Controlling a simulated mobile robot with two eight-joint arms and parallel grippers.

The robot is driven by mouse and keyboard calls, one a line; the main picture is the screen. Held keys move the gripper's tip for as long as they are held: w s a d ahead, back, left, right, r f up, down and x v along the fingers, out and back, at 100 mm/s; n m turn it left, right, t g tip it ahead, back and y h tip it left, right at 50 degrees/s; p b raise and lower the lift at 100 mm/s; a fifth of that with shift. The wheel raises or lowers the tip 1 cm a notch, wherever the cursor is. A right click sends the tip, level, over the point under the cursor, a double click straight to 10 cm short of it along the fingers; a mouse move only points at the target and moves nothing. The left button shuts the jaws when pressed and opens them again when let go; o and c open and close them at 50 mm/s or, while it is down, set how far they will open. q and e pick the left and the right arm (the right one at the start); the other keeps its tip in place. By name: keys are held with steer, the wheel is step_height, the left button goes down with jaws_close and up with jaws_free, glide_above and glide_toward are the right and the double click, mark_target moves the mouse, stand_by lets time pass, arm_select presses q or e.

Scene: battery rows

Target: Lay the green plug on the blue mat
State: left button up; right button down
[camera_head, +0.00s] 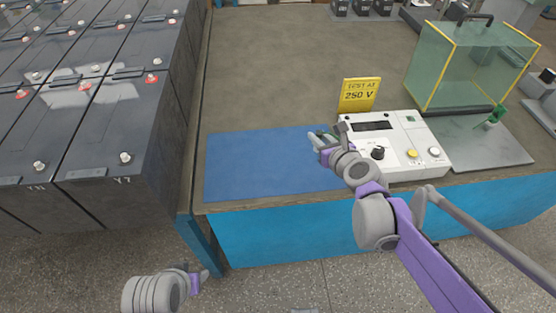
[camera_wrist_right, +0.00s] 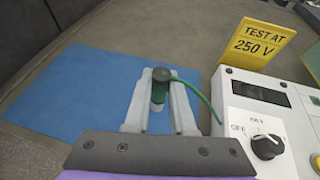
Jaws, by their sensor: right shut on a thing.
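The green plug (camera_wrist_right: 159,92) has a dark end and a green cord that curves right toward the tester. My right gripper (camera_wrist_right: 160,103) is shut on it, with the plug between the two grey fingers. In the head view my right gripper (camera_head: 326,138) is over the right end of the blue mat (camera_head: 255,165), beside the tester, and mostly hides the plug. The mat also shows behind the fingers in the wrist view (camera_wrist_right: 85,90). I cannot tell the plug's height above the mat. My left gripper (camera_head: 197,280) is low in front of the bench, away from the mat; its jaw opening is unclear.
The white tester (camera_head: 405,160) with knobs stands right of the mat, with a yellow "TEST AT 250 V" sign (camera_head: 359,95) behind it. A clear yellow-edged box (camera_head: 465,70) and another green item (camera_head: 495,116) are farther right. Black batteries (camera_head: 110,120) fill the left. The mat's left part is clear.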

step_height(320, 180, down, 6)
steer(key=shift+d+r+b, duration=0.1)
steer(key=shift+r+b, duration=0.05)
steer(key=shift+b, duration=0.6)
steer(key=shift+f+b, duration=0.55)
steer(key=shift+f, duration=1.35)
steer(key=shift+f, duration=0.1)
steer(key=c, duration=0.8)
jaws_free()
steer(key=shift+o, duration=0.2)
